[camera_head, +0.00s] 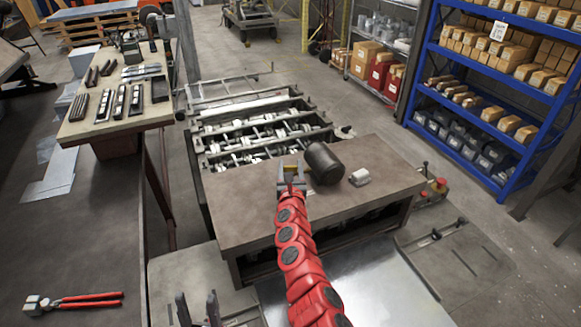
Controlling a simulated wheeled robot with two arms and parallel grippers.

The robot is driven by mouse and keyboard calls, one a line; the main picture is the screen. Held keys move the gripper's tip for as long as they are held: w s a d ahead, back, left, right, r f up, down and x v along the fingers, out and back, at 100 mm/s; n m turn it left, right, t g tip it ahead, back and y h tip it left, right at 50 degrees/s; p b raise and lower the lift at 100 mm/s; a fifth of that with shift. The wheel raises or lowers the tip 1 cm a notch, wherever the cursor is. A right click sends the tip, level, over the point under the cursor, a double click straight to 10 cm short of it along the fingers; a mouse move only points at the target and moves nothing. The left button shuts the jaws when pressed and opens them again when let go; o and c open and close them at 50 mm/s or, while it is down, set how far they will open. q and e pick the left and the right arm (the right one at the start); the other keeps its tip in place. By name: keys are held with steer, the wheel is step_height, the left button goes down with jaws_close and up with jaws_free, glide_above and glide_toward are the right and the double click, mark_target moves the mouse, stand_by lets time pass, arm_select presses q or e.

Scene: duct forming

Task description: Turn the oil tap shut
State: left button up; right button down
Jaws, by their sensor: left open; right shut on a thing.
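A dark cylinder (325,163) sits on the brown top of the machine in the middle of the head view; I cannot tell whether it is the oil vessel. My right gripper (292,178), at the end of the red arm, is at the cylinder's left side. It is shut on a small part there, apparently the oil tap. The gripper hides most of that part, so its turn position cannot be told. My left gripper (198,308) shows at the bottom edge with its dark fingers apart, open and empty, well away from the cylinder.
The machine's rollers and shafts (255,135) are behind. Red-handled pliers (75,301) lie on the left bench. A bench with dark bars (120,127) stands at upper left, a blue shelf (480,105) at right.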

steer(key=shift+f+m+h, duration=0.1)
steer(key=shift+m+h, duration=0.7)
steer(key=shift+h, duration=0.3)
steer(key=shift+f+m+h+b, duration=0.15)
steer(key=shift+m+h+b, duration=0.3)
steer(key=shift+h, duration=0.25)
steer(key=shift+f+m+g+h+b, duration=0.1)
steer(key=shift+m+g+h+b, duration=0.3)
steer(key=shift+h+b, duration=0.4)
steer(key=shift+m+g+h+b, duration=0.3)
steer(key=shift+m+h+b, duration=0.45)
steer(key=shift+h, duration=0.35)
steer(key=shift+c, duration=1.2)
jaws_free()
steer(key=shift+r, duration=0.2)
steer(key=shift+s, duration=0.1)
